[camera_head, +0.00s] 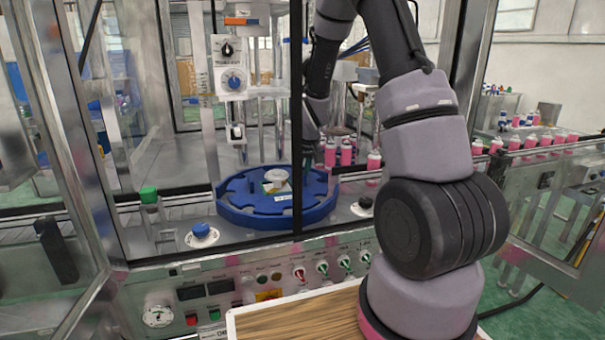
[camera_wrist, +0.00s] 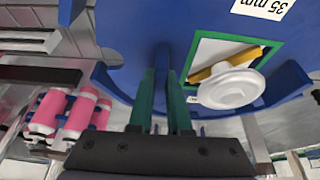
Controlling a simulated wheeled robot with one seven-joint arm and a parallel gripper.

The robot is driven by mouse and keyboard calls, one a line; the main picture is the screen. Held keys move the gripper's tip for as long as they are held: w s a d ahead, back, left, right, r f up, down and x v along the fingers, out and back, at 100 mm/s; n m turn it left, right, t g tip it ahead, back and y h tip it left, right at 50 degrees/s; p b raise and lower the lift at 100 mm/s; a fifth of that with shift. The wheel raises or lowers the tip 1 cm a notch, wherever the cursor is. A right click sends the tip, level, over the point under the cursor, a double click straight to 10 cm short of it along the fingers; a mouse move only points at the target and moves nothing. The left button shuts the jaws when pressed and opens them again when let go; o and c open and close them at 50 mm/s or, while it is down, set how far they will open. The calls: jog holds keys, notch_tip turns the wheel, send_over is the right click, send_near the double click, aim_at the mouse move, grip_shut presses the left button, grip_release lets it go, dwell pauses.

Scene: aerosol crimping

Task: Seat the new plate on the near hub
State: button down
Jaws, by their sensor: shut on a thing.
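The blue plate (camera_head: 240,199) has a notched rim and lies roughly level around the near hub (camera_head: 277,178) in the head view. In the wrist view the plate (camera_wrist: 125,45) fills the top, with an upside-down "35 mm" label. The hub's white knob (camera_wrist: 228,88) and a yellow bar show in the plate's green-edged opening. I cannot tell whether the plate rests fully down. My gripper (camera_wrist: 163,75) has green fingers and is shut on a blue upright part of the plate, on its right side.
Pink cans (camera_head: 346,153) stand behind the plate; some also show in the wrist view (camera_wrist: 75,115). A blue button (camera_head: 201,231) and a green-capped post (camera_head: 149,195) stand left of the plate. The control panel (camera_head: 250,283) and a wooden-topped table (camera_head: 300,318) are in front.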

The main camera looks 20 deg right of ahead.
jog(key=shift+f, duration=0.55)
jog(key=c, duration=0.8)
grip_release()
jog(key=shift+r, duration=0.1)
jog(key=v, duration=1)
jog(key=shift+s+r, duration=0.2)
jog(key=shift+s, duration=0.05)
jog(key=s+r+m+t, duration=0.1)
jog(key=s+r+m, duration=0.1)
jog(key=s+r, duration=1.2)
jog(key=s, duration=0.2)
jog(key=s+a+r+m+t+y, duration=0.1)
jog(key=s+r, duration=0.2)
jog(key=s, duration=0.1)
jog(key=s+a+r+m+y, duration=0.1)
jog(key=s+r, duration=0.2)
jog(key=s, duration=0.2)
jog(key=shift+s+a+r+t, duration=0.25)
jog(key=shift+s+r+t, duration=0.05)
jog(key=shift+r+t, duration=0.1)
